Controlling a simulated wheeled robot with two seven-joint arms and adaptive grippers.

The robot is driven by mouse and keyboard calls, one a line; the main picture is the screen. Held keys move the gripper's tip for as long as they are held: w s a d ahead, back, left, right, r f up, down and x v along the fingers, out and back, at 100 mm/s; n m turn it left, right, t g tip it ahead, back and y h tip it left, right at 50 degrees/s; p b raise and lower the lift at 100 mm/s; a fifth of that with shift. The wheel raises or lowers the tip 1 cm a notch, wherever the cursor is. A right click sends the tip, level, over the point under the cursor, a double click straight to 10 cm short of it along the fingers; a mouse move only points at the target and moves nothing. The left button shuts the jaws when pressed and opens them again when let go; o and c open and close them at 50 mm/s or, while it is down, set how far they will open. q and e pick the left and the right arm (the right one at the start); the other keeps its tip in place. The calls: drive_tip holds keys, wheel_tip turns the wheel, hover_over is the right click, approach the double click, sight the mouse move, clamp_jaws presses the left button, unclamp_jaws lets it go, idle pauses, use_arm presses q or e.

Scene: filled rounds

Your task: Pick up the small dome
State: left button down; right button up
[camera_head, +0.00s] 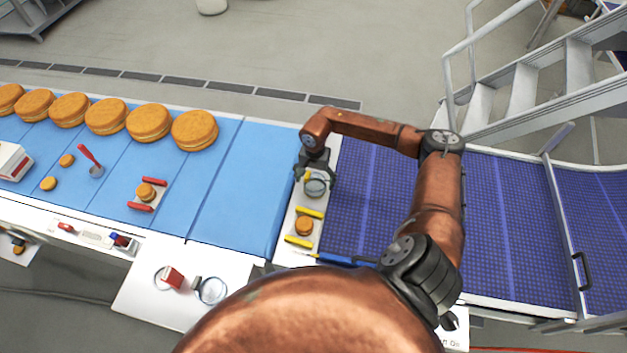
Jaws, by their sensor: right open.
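A small clear dome (315,187), greyish and round, sits on the narrow white strip between the blue belt and the purple belt. My right gripper (314,177) points down over the dome with its fingers apart. The fingers partly cover the dome's far side, and I cannot tell whether they touch it. Just nearer on the strip, a small round filled cake (304,226) sits between two yellow bars. My left gripper is not in view.
Several large filled rounds (194,130) line the far edge of the blue belt (232,205). Another small round (146,192) sits between red bars. A round glass piece (211,290) lies on the white front table. The purple belt (510,220) is clear at right.

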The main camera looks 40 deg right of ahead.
drive_tip(key=shift+s+f, duration=0.1)
drive_tip(key=shift+f, duration=0.75)
drive_tip(key=c, duration=1.2)
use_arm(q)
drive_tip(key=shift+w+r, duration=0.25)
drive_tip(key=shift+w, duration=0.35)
use_arm(e)
drive_tip(key=shift+o, duration=0.2)
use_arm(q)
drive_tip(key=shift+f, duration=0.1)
use_arm(e)
drive_tip(key=shift+r, duration=0.1)
